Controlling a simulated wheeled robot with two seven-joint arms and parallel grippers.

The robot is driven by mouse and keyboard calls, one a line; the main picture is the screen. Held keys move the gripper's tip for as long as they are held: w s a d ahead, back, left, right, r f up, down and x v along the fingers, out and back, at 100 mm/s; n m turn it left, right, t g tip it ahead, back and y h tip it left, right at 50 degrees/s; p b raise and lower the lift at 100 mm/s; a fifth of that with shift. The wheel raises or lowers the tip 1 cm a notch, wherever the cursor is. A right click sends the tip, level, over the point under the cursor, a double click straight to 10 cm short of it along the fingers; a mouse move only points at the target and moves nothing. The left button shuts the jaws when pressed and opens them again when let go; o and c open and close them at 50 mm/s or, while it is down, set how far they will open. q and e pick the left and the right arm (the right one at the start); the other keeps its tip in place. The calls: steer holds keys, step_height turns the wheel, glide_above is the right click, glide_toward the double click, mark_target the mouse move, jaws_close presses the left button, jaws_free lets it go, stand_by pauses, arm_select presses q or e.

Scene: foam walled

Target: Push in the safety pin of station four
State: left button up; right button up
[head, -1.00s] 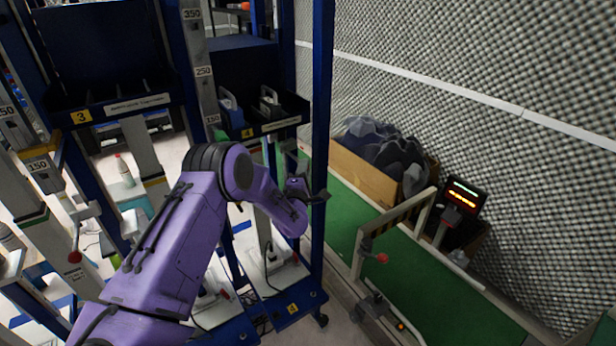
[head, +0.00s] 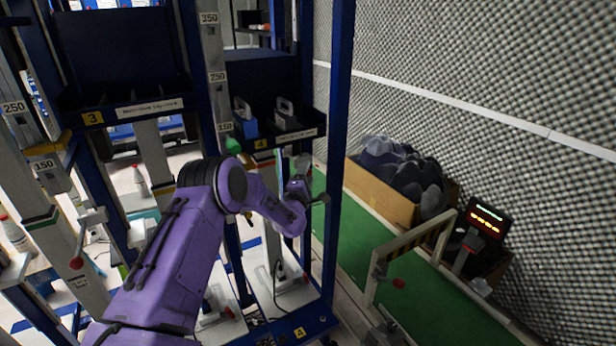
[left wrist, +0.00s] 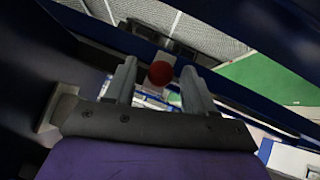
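Station four is the blue rack bay with the yellow number 4 label (head: 262,143) on its shelf and another 4 tag (head: 299,332) at its base. My left gripper (head: 312,181) is beside its right blue post. In the left wrist view my left gripper (left wrist: 158,88) is open, its two fingers apart. A round red knob (left wrist: 160,73) shows between and just beyond the fingertips; I cannot tell whether they touch it. It may be the safety pin's head; its shaft is not clear. In the head view I cannot make this knob out. My right gripper is not in view.
A green ball knob (head: 233,146) is above my left arm. Station three's label (head: 92,118) and a red-tipped lever (head: 77,263) are to the left. A striped gate (head: 410,240), green conveyor (head: 345,215), and box of dark lumps (head: 385,195) are right.

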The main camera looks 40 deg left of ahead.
arm_select(q)
steer(key=b+v, duration=0.3)
steer(key=v, duration=0.7)
steer(key=shift+s, duration=0.2)
steer(key=shift+d, duration=0.1)
